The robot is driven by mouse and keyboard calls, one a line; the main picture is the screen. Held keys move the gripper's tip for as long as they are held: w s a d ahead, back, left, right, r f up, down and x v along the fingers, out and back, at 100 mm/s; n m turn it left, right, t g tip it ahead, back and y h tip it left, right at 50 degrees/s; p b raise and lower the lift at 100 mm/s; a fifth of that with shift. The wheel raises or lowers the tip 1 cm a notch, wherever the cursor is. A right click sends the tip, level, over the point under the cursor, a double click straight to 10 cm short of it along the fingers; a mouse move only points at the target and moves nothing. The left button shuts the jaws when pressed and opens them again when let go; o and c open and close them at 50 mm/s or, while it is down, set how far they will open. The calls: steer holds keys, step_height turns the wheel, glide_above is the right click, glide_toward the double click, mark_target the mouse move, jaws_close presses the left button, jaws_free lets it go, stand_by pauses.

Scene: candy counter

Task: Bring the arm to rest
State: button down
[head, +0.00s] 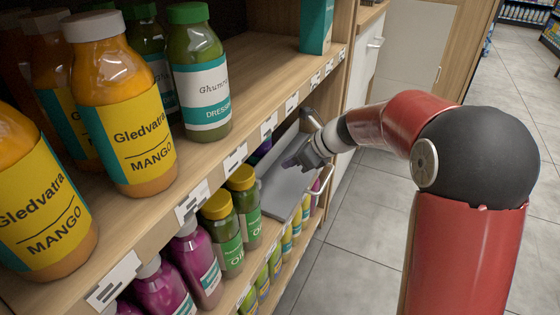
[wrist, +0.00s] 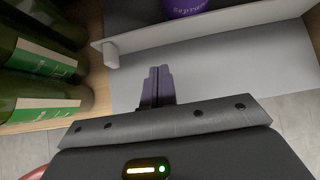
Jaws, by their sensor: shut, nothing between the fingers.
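My gripper (head: 306,157) is in the head view at the end of my red arm, over a grey tray-like surface (head: 278,190) on the lower shelf. In the wrist view my gripper's fingers (wrist: 158,84) are together, with nothing between them. The grey surface (wrist: 225,75) lies beyond them, and I cannot tell whether they touch it. A purple container (wrist: 186,6) with white lettering stands behind a pale rail (wrist: 210,22), partly cut off by the picture's top edge.
Green bottles with yellow caps (head: 243,200) stand left of the grey surface, close to my gripper. Purple bottles (head: 197,262) stand nearer. The tiled floor (head: 365,210) right of the shelves is clear.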

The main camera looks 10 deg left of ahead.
steer(key=s+d+r+n+h+p, duration=0.2)
steer(key=s+d+r+n, duration=0.5)
steer(key=s+d+r, duration=0.3)
steer(key=s+d+n+t+h, duration=0.1)
steer(key=s+d+n+h, duration=0.2)
steer(key=s, duration=0.7)
steer(key=s+d+f+n+t+h, duration=0.1)
steer(key=s+d+n+h, duration=0.2)
steer(key=s+d+n, duration=0.4)
steer(key=s+n, duration=0.2)
steer(key=n, duration=0.3)
steer(key=shift+s+d+t+p, duration=0.15)
steer(key=shift+s+t+p, duration=0.15)
steer(key=shift+s, duration=0.05)
